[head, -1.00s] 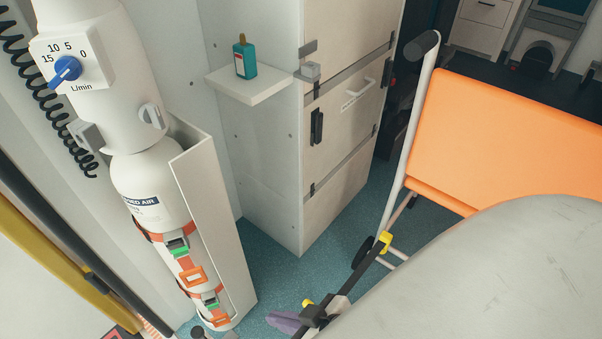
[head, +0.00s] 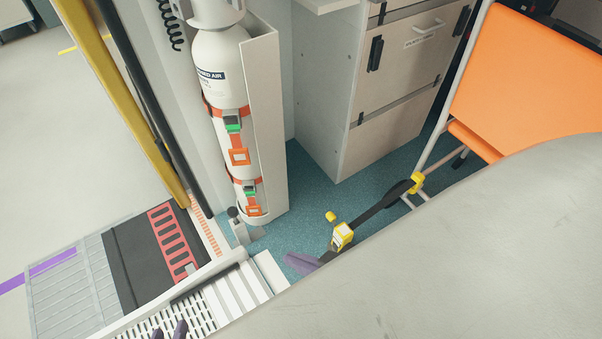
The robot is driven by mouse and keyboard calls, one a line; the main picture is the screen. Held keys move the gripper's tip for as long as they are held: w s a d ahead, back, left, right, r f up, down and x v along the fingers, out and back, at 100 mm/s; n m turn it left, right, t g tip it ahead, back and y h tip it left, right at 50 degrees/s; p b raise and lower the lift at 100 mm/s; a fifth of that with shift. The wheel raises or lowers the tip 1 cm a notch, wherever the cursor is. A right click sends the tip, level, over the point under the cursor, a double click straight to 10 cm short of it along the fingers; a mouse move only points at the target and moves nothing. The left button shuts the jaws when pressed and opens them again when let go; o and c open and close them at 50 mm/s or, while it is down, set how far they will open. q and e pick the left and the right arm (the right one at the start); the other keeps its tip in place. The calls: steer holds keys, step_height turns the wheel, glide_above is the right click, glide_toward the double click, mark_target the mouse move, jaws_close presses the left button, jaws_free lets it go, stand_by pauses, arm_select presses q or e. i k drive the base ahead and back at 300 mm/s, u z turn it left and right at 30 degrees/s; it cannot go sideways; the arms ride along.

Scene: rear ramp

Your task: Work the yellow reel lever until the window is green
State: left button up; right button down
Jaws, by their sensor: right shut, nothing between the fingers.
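The reel (head: 342,236) is a small yellow body with a pale patch at the end of a black strap (head: 385,203), low in the middle of the head view. A yellow knob (head: 331,216), which looks like the reel lever's end, stands just above it. I cannot make out a green window. My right gripper (head: 298,264), with purple fingers, is shut and empty, just below and left of the reel. I cannot tell whether it touches it. My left gripper (head: 170,331) is at the bottom edge, partly cut off, its two purple fingertips apart with nothing seen between them.
The strap runs to a yellow hook (head: 416,183) at the orange chair (head: 530,75). A strapped air cylinder (head: 222,68) stands at left. A cabinet (head: 395,110) stands behind. Ramp parts (head: 75,285) lie lower left. A large grey surface fills the lower right.

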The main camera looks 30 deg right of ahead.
mark_target(330, 216)
steer(key=u, duration=0.3)
steer(key=i, duration=0.65)
steer(key=z, duration=1)
